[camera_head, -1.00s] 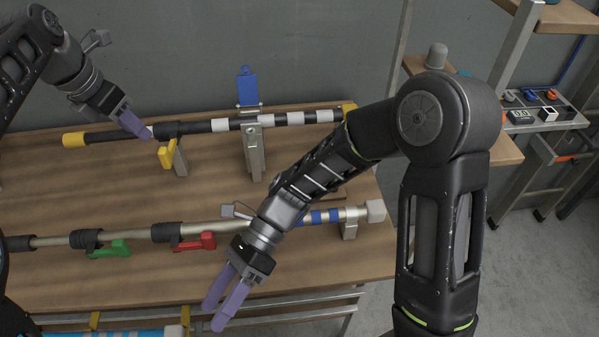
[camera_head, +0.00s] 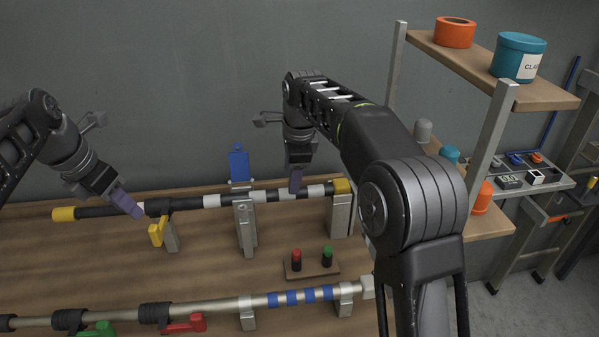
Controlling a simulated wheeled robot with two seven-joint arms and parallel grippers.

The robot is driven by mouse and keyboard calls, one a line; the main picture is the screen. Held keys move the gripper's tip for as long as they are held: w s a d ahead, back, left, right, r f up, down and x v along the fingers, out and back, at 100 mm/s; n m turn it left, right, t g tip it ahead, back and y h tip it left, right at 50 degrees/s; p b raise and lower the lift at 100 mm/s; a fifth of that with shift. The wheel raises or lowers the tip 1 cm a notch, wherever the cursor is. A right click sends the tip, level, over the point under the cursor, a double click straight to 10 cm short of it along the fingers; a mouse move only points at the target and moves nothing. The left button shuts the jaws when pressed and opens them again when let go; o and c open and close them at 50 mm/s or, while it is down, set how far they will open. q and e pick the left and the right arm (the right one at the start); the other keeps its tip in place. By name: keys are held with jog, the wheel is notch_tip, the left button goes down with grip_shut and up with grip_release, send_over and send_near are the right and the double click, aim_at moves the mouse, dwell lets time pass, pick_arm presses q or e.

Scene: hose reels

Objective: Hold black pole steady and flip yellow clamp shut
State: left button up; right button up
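The black pole (camera_head: 222,200) lies across the back of the bench on grey stands, with white bands and yellow ends. The yellow clamp (camera_head: 156,234) hangs down below the pole's dark collar at the left, its lever swung away from the pole. My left gripper (camera_head: 137,212) has its purple fingers close together, tips beside the collar, just above the clamp; I cannot tell if they touch. My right gripper (camera_head: 295,184) points down at the pole between white bands near its right end. Its fingers overlap in view, so their opening is hidden.
A blue upright clamp (camera_head: 239,163) stands at the middle stand. A silver pole (camera_head: 225,308) with red (camera_head: 186,323) and green (camera_head: 97,330) clamps lies in front. A small board (camera_head: 312,271) holds red and green buttons. Shelves (camera_head: 490,72) rise at right.

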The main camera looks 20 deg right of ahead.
jog(key=shift+d+h, duration=0.4)
jog(key=shift+d, duration=0.65)
jog(key=shift+w+f, duration=0.1)
jog(key=shift+x, duration=3.85)
grip_shut()
